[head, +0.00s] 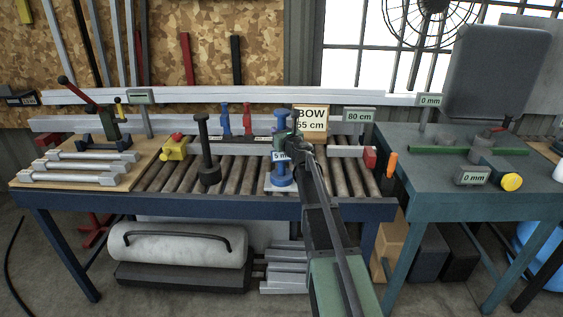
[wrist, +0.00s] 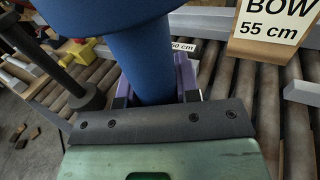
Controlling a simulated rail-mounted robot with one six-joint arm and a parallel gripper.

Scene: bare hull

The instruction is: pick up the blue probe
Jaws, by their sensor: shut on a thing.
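The blue probe (head: 281,178) is spool-shaped, with a wide top and a wide foot joined by a narrower shaft. In the head view it is upright over a small pale plate (head: 270,189) on the roller table; I cannot tell whether its foot touches the plate. My gripper (head: 290,146) hides part of it. In the wrist view the blue shaft (wrist: 145,62) stands between the two purple-grey fingers of my gripper (wrist: 153,92), which is shut on it. The wide blue top fills the upper left there, and the foot is hidden.
A dark probe-like post (head: 207,158) stands to the left, with a yellow block (head: 174,148) beyond it. Smaller blue (head: 225,120) and red (head: 248,120) pieces stand behind. A "BOW 55 cm" sign (head: 311,119) is close behind my gripper. Bare rollers (head: 345,178) lie to the right.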

